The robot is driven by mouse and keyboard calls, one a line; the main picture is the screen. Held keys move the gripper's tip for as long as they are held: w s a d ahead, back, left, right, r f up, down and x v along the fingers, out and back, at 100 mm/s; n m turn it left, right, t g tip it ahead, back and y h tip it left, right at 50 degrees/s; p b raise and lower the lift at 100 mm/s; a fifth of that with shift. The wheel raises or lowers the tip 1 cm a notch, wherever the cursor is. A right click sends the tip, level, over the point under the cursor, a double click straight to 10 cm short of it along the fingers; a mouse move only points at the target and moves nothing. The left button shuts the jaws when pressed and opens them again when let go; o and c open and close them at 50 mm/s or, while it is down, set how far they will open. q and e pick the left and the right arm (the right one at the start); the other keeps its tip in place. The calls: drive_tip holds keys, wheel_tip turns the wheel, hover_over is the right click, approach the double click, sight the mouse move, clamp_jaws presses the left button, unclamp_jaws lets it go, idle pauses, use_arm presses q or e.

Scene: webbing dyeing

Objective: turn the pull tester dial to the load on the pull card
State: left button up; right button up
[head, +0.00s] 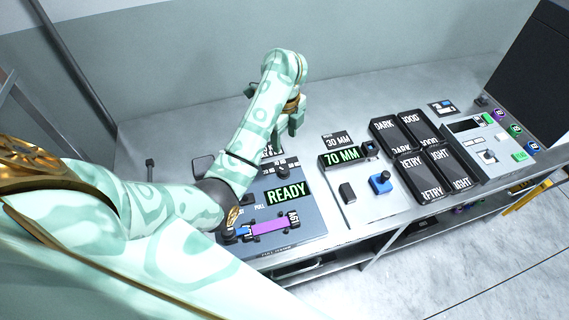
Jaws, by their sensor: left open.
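The pull tester (313,222) is a dark blue-grey panel on the bench with a green READY display (286,193). A purple webbing strip (270,227) lies along its front between end fittings. My left gripper (289,128) is open and empty, pointing down above the tester's back edge. My right gripper is not in view.
Right of the tester stand a 30 MM card (338,140), a 70 MM display (341,156), a black block (347,192) and a blue knob (380,183). Farther right are black labelled trays (420,160) and a grey panel (487,148). The bench's back strip is largely clear.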

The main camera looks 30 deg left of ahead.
sight(284, 170)
use_arm(q)
wheel_tip(284, 170, down, 12)
drive_tip(key=b, duration=0.5)
drive_tip(key=shift+f, duration=0.15)
drive_tip(key=shift+f+b, duration=0.4)
drive_tip(key=shift+f, duration=0.2)
drive_tip(key=c, duration=1)
